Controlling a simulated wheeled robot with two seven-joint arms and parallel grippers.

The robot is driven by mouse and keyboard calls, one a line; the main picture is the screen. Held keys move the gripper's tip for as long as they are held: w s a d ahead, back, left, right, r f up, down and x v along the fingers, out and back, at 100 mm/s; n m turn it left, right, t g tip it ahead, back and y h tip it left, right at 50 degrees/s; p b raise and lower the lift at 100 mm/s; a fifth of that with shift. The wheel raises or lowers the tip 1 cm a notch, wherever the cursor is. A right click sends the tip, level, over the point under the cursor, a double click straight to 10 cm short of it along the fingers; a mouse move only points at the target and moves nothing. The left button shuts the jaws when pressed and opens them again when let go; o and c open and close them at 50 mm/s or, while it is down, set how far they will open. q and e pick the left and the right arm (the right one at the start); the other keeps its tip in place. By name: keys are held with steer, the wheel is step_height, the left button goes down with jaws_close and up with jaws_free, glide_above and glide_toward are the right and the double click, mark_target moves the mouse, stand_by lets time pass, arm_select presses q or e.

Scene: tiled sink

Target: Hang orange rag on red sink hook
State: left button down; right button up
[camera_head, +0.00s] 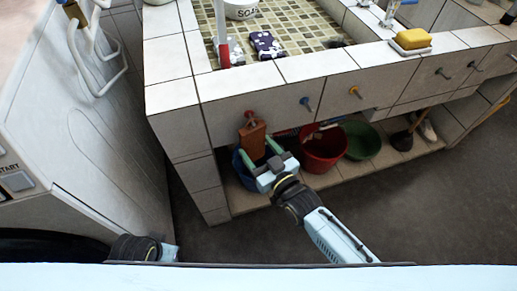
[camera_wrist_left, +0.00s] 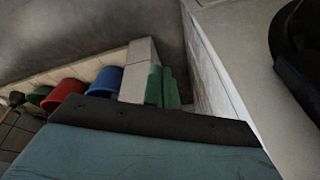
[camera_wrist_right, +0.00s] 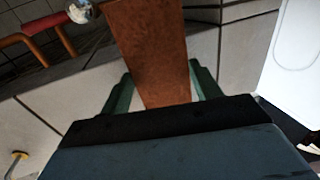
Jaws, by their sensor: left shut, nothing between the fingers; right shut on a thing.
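The orange rag (camera_head: 253,138) hangs in front of the sink's tiled face, its upper end just below the red hook (camera_head: 249,114). I cannot tell whether the rag touches the hook. My right gripper (camera_head: 262,164) is shut on the rag's lower part. In the right wrist view the rag (camera_wrist_right: 150,45) stretches away from between the green fingers (camera_wrist_right: 161,95). My left gripper is low at the left by the white machine, well away from the rag. In the left wrist view its green fingers (camera_wrist_left: 163,88) are together and empty.
A blue hook (camera_head: 305,102) and a yellow hook (camera_head: 354,91) are to the right of the red one. A blue bucket (camera_head: 243,172), red bucket (camera_head: 322,150) and green basin (camera_head: 361,139) stand on the shelf below. A white machine (camera_head: 85,130) bounds the left side.

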steer(key=o, duration=1.1)
steer(key=shift+c, duration=0.2)
steer(key=shift+s+d, duration=0.1)
